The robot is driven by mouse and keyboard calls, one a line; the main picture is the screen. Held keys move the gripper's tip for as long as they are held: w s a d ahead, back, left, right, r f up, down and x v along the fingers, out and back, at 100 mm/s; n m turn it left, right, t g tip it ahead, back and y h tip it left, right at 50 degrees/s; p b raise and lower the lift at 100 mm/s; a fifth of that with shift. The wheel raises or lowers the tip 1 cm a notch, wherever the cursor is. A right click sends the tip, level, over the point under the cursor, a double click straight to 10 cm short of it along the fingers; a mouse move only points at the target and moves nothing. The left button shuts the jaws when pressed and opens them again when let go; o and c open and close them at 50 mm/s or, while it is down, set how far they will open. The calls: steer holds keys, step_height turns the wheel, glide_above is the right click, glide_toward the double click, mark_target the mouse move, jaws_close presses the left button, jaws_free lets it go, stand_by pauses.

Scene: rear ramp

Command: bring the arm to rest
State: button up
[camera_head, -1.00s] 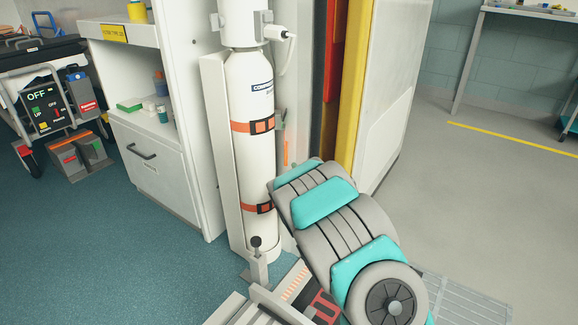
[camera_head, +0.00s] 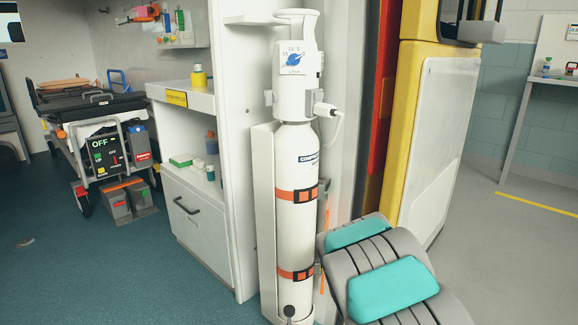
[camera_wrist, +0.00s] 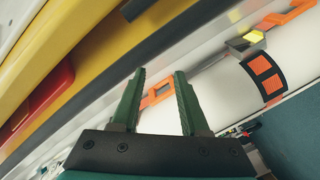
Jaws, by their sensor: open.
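My gripper (camera_wrist: 158,100) shows in the wrist view with its two green fingers apart and nothing between them. Beyond the fingers is the white gas cylinder (camera_wrist: 220,85) with its orange straps and black buckle, seen tilted. In the head view, my grey and teal arm (camera_head: 385,275) is folded at the lower right, in front of the cylinder's right side. My gripper is not visible in the head view. The cylinder (camera_head: 296,230) stands upright in its holder, with a blue-dialled regulator (camera_head: 293,59) on top.
A white cabinet (camera_head: 196,225) with a drawer and shelf stands left of the cylinder. A stretcher (camera_head: 90,105) is farther left. The yellow door edge (camera_head: 408,135) is close behind my arm.

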steer(key=s+a+r+m+g+p, duration=0.1)
steer(key=s+r+m+g+p, duration=0.2)
steer(key=s, duration=1.4)
steer(key=s+a+r+m+g+p, duration=0.2)
steer(key=s+r+g, duration=0.4)
steer(key=s, duration=1.1)
steer(key=s+a+r+m+g+p, duration=0.1)
steer(key=s+r+m+g+p, duration=0.3)
steer(key=s+g, duration=0.5)
steer(key=s+r, duration=0.1)
steer(key=s, duration=0.7)
steer(key=shift+a+r+g+y, duration=0.25)
steer(key=shift+a+g+y, duration=0.05)
steer(key=shift+a+g, duration=0.1)
steer(key=shift+w, duration=0.1)
steer(key=shift+r, duration=0.45)
